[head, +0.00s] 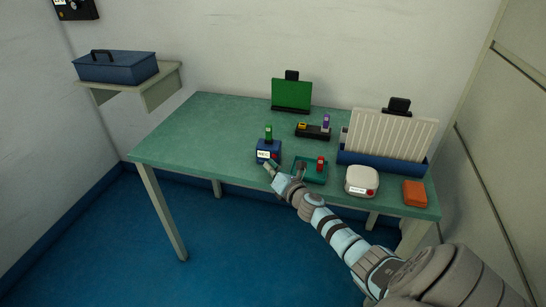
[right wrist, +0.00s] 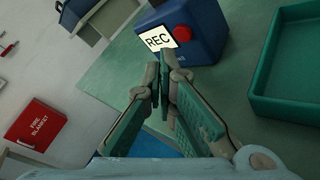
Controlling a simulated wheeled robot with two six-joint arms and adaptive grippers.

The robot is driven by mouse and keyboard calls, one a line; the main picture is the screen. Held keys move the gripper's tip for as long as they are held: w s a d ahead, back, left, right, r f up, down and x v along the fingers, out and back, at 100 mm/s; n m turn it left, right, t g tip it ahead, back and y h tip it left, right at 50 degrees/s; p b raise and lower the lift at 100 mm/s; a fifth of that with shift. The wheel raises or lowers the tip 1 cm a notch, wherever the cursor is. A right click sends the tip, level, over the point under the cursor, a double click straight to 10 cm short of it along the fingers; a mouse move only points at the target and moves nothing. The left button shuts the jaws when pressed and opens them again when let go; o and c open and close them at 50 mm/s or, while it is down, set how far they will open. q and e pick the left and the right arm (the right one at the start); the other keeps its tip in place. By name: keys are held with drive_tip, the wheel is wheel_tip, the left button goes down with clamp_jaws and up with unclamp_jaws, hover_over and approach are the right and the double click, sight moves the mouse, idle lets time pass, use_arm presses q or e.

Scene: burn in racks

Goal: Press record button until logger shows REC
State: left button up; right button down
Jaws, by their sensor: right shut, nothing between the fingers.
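The logger is a blue box (head: 268,150) near the front edge of the table. In the right wrist view the blue box (right wrist: 206,30) has a red round button (right wrist: 182,33) and a white display (right wrist: 157,41) that reads REC. A green piece (head: 268,132) stands on its top. My right gripper (head: 269,168) is shut and empty, just in front of the box. In the right wrist view its fingertips (right wrist: 164,72) are below the display and button; I cannot tell whether they touch the box. My left gripper is not in view.
A teal tray (head: 322,177) with a red piece lies right of the logger. A white device (head: 361,181), an orange box (head: 414,193) and a blue rack (head: 352,159) with white panels stand farther right. The table's left part (head: 200,130) is clear.

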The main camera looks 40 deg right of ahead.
drive_tip(key=shift+s+a, duration=0.15)
drive_tip(key=shift+a, duration=0.05)
drive_tip(key=shift+s+a+p, duration=0.2)
drive_tip(key=shift+s+a, duration=0.5)
drive_tip(key=shift+a, duration=0.3)
drive_tip(key=shift+s+a+p, duration=0.15)
drive_tip(key=shift+s+a, duration=0.5)
drive_tip(key=shift+a, duration=0.35)
